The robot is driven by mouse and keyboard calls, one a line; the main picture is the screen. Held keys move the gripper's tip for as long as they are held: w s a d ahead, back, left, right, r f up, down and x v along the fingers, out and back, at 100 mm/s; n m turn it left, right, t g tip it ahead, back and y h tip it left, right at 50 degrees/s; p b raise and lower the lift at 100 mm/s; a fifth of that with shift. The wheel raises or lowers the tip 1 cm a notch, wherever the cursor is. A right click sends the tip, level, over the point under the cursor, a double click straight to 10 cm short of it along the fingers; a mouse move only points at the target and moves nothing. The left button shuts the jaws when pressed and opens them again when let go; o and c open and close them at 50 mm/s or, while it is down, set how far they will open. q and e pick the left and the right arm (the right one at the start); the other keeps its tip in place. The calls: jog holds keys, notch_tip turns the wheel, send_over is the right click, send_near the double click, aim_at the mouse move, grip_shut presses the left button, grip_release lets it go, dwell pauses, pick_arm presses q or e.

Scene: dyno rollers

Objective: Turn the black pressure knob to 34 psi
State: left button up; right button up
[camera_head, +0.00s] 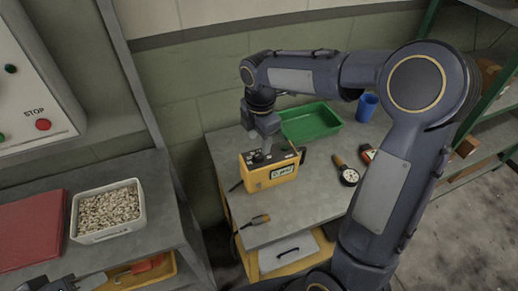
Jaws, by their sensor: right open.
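A yellow box-shaped device (256,180) stands on the grey workbench. Its small green-lit display (282,172) faces front, but the figures are too small to read surely. My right arm reaches over from the right, and my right gripper (261,156) points down at the top of the device. The gripper is open, with its tips at or just above the dark top panel. The black pressure knob cannot be made out; the gripper may cover it. My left gripper (92,283) is partly in view at the bottom left edge, away from the device; its jaws are unclear.
The workbench (300,215) also holds a green tray (310,122), a blue cup (367,106), a round gauge (348,176) and a cable plug (258,220). On the left bench are a white bin of pale pieces (108,211) and a red folder (30,228).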

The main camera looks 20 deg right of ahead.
aim_at(259, 154)
notch_tip(259, 154, down, 6)
jog(key=shift+r, duration=0.1)
jog(key=c, duration=1)
jog(key=shift+m, duration=0.3)
jog(key=m+b, duration=0.1)
jog(key=m, duration=0.3)
jog(key=shift+w+m, duration=0.1)
jog(key=shift+m, duration=0.2)
jog(key=m+b, duration=0.1)
jog(key=m, duration=0.4)
jog(key=shift+m, duration=0.3)
jog(key=m, duration=0.5)
jog(key=shift+b, duration=0.4)
jog(key=m, duration=0.5)
jog(key=shift+w+m, duration=0.1)
jog(key=shift+m, duration=0.2)
